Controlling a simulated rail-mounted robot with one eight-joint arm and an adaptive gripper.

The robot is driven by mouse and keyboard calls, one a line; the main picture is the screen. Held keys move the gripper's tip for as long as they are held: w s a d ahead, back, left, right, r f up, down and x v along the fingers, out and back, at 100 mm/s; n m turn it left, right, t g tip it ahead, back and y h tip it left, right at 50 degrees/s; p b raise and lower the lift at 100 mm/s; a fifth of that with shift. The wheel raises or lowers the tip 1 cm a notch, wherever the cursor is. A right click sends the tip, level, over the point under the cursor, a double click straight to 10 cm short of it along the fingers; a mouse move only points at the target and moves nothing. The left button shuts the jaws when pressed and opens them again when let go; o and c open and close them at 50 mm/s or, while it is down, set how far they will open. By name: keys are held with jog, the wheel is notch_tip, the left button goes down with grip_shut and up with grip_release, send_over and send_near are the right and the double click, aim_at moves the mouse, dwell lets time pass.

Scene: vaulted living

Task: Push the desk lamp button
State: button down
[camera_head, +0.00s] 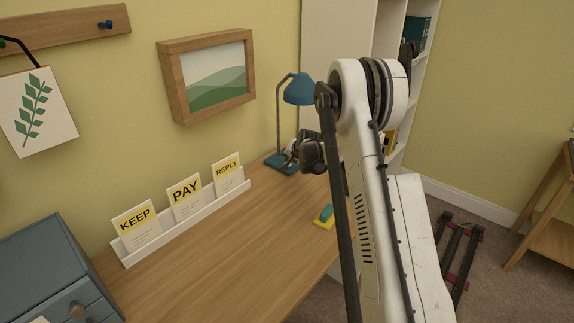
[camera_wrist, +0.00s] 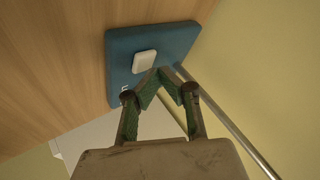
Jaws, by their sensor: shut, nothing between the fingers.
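The desk lamp (camera_head: 298,90) stands at the back of the wooden desk, with a blue shade, a thin stem and a blue base (camera_head: 277,163). In the wrist view the blue square base (camera_wrist: 180,52) carries a pale, rounded square button (camera_wrist: 144,61). My gripper (camera_wrist: 158,74) is shut and empty, its fingertips meeting over the base just right of and below the button in the picture. Whether the tips touch the base cannot be told. In the head view my gripper (camera_head: 291,157) is beside the base, partly hidden by my wrist.
The desk (camera_head: 215,230) bears a white card rack (camera_head: 190,215) with several cards, and a yellow and teal item (camera_head: 324,216) near its right edge. The lamp's metal stem (camera_wrist: 230,123) runs right of my gripper. A framed picture (camera_head: 164,79) hangs behind. The desk's middle is clear.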

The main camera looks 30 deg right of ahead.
jog(key=shift+r+p, duration=0.75)
jog(key=shift+r, duration=2.15)
jog(key=shift+r, duration=0.15)
jog(key=s+a+r+n+g, duration=0.1)
jog(key=s+a+r+n, duration=0.1)
jog(key=s+a+r, duration=0.75)
jog(key=s+a+r+n, duration=0.2)
jog(key=s+a+r, duration=0.5)
jog(key=s+r, duration=0.45)
jog(key=s+a+f+n, duration=0.1)
jog(key=s+a, duration=0.2)
jog(key=s, duration=0.7)
jog(key=s+a+f+n, duration=0.1)
jog(key=s+a+n, duration=0.1)
jog(key=s, duration=0.9)
jog(key=s+a+f+n+g, duration=0.1)
jog(key=s+a, duration=0.3)
jog(key=s, duration=0.6)
jog(key=shift+s+a+n, duration=0.15)
jog(key=shift+s+n, duration=0.05)
jog(key=shift+n, duration=0.4)
jog(key=shift+f, duration=0.1)
